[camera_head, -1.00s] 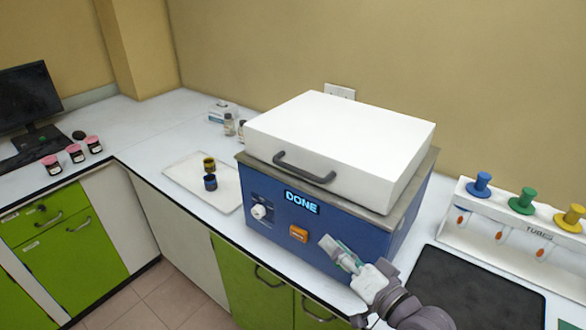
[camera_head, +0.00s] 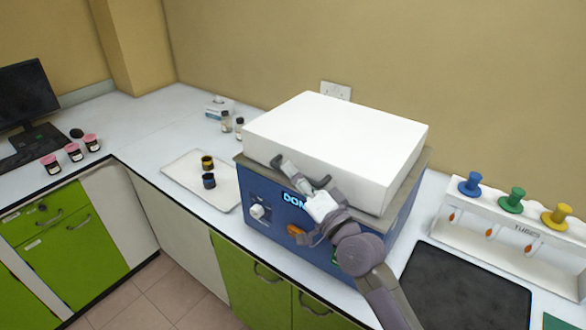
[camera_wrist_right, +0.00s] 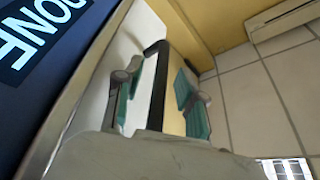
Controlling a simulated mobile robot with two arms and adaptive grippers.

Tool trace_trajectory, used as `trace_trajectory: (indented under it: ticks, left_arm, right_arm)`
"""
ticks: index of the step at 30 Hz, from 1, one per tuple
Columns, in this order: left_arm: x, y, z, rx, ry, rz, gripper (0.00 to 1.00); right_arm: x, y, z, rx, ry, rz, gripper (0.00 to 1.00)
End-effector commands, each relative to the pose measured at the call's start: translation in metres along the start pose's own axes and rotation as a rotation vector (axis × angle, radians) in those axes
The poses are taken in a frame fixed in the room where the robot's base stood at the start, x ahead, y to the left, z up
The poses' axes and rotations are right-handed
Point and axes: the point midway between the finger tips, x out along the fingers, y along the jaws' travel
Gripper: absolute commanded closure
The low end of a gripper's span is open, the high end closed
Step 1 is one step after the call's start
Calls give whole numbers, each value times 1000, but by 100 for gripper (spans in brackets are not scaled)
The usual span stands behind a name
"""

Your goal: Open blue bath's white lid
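The blue bath (camera_head: 270,222) stands on the counter with its thick white lid (camera_head: 340,135) down flat on top. Its front display (camera_head: 293,198) is partly covered by my right gripper. My right gripper (camera_head: 294,172) is at the lid's front handle and hides most of it in the head view. In the right wrist view the dark handle bar (camera_wrist_right: 158,88) runs between the two green-padded fingers (camera_wrist_right: 160,100). Gaps show on both sides of the bar, so the fingers are open around it. My left gripper is in neither view.
A white tray (camera_head: 226,190) with two small dark cups (camera_head: 208,171) lies left of the bath. A white tube rack (camera_head: 510,236) and a black plate (camera_head: 465,292) are to the right. The wall is close behind the bath.

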Motion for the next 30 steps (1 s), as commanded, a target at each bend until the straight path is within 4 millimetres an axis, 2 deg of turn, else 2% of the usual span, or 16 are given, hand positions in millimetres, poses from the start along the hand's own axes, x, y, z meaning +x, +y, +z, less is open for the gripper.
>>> trace_trajectory:
  ticks: [4,12,19,30]
  left_arm:
    - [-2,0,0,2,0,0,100]
    - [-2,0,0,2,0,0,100]
    - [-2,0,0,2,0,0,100]
    - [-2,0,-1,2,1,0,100]
  right_arm:
    - [8,0,0,0,-1,0,61]
    - [9,0,0,0,-1,1,61]
    - [9,0,0,-1,-1,1,99]
    - [9,0,0,-1,-1,1,100]
